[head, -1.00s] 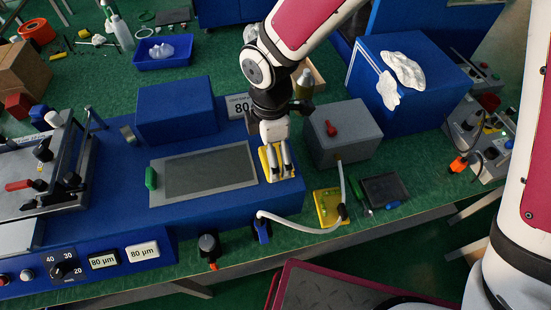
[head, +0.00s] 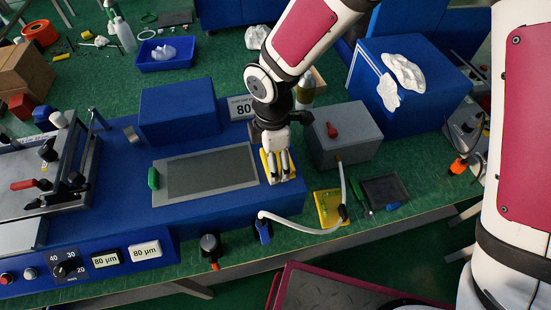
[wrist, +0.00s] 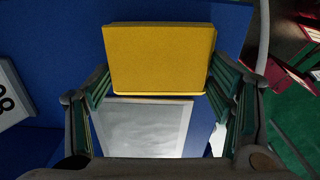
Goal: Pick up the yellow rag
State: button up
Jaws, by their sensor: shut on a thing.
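The yellow rag (wrist: 158,58) looks like a thick, flat yellow pad in the wrist view. My gripper (wrist: 160,78) has one finger at each side of it and is shut on it. In the head view, the rag (head: 265,166) shows as yellow edges around my gripper (head: 279,170), at the right end of the blue machine bed. I cannot tell whether the rag is clear of the blue surface.
A grey plate (head: 205,172) with a green handle (head: 153,179) lies left of the rag. A grey box with a red knob (head: 345,138) stands close on the right. A white hose (head: 300,226) curves in front. A blue block (head: 178,112) stands behind the plate.

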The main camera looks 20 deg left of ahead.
jog(key=shift+r, duration=0.55)
notch_tip(320, 180, up, 2)
jog(key=shift+w+b, duration=0.1)
jog(key=shift+b, duration=0.35)
jog(key=shift+s+r, duration=0.25)
jog(key=shift+s, duration=0.55)
jog(key=s+a+r+b, duration=0.1)
jog(key=s+b, duration=0.1)
jog(key=s, duration=1.2)
jog(key=shift+s+r, duration=0.15)
jog(key=shift+s, duration=0.15)
